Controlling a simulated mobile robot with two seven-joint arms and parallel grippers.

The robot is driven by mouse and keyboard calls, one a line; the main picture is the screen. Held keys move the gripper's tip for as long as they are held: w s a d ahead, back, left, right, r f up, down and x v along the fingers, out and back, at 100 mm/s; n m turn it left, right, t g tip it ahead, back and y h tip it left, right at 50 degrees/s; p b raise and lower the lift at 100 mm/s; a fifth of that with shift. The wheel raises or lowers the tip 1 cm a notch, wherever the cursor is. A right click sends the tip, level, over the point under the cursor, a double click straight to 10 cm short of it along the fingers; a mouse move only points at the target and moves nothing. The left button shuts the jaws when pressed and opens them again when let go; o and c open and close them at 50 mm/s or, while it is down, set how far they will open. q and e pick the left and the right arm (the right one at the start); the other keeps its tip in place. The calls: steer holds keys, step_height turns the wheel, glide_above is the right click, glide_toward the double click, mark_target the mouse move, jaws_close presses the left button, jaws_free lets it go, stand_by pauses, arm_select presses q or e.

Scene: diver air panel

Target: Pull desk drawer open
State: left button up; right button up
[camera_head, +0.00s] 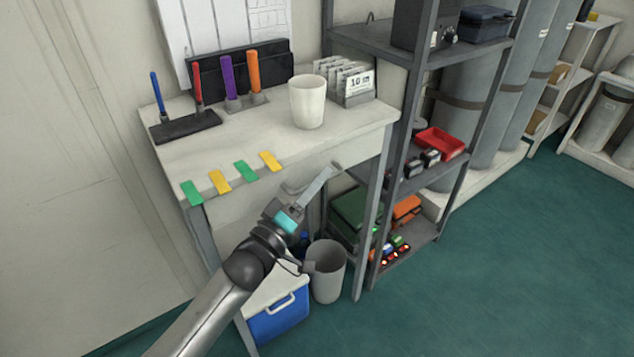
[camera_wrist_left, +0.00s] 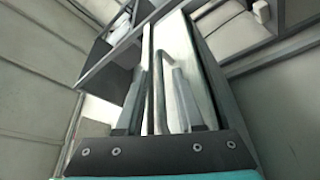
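The desk (camera_head: 165,152) has a pale top, and its drawer front (camera_head: 345,157) lies just below the top's front edge. The drawer looks closed. A slim bar handle (camera_head: 291,190) is on the drawer front, partly hidden by my left gripper (camera_head: 318,180). In the left wrist view, the fingers of my left gripper (camera_wrist_left: 158,90) stand apart, with the handle (camera_wrist_left: 158,55) between them. I see gaps beside the bar, but cannot tell whether either finger touches it. My right gripper is not in view.
A white cup (camera_head: 307,103), colored tags (camera_head: 220,181) and upright handles (camera_head: 253,72) are on the desk. A grey bin (camera_head: 327,275) and a blue cooler (camera_head: 278,318) stand below. A metal shelf (camera_head: 400,150) stands close on the right. The green floor (camera_head: 480,280) in front is clear.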

arm_select(q)
jaws_close()
stand_by(1.2)
